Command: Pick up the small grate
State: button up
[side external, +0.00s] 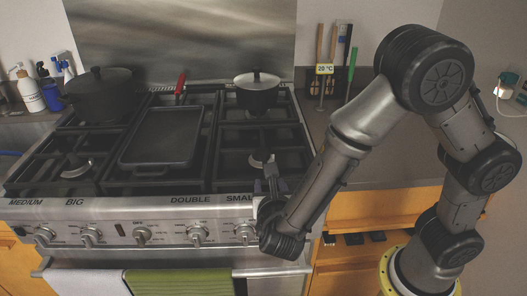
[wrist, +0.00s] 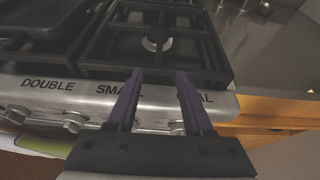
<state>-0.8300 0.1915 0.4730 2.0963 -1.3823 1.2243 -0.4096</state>
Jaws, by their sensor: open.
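The small grate (side external: 232,184) is a black metal grate over the front right burner, above the word SMALL on the stove's front panel. In the wrist view the grate (wrist: 102,68) fills the upper middle, with a round burner showing through it. My gripper (side external: 271,178) is at the front right edge of the stove, by the grate's front bar. In the wrist view my gripper (wrist: 160,72) is open, its two purple-grey fingers pointing at the front bar. Nothing is held. I cannot tell whether the fingertips touch the grate. My wrist hides part of the front panel in the side view.
A flat griddle pan (side external: 162,137) lies on the middle grate. A lidded pot (side external: 257,97) stands behind the small grate, and a dark pot (side external: 101,96) at back left. Knobs (side external: 198,234) line the front. Grey counter (side external: 340,135) lies to the right, with utensils behind.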

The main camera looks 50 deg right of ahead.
send_near(264, 155)
notch_tip(264, 155, down, 3)
jog(key=shift+s+d+r, duration=0.15)
jog(key=shift+x, duration=2.6)
jog(key=shift+r, duration=0.25)
grip_shut()
jog(key=shift+w+r, duration=0.1)
jog(key=shift+w, duration=0.1)
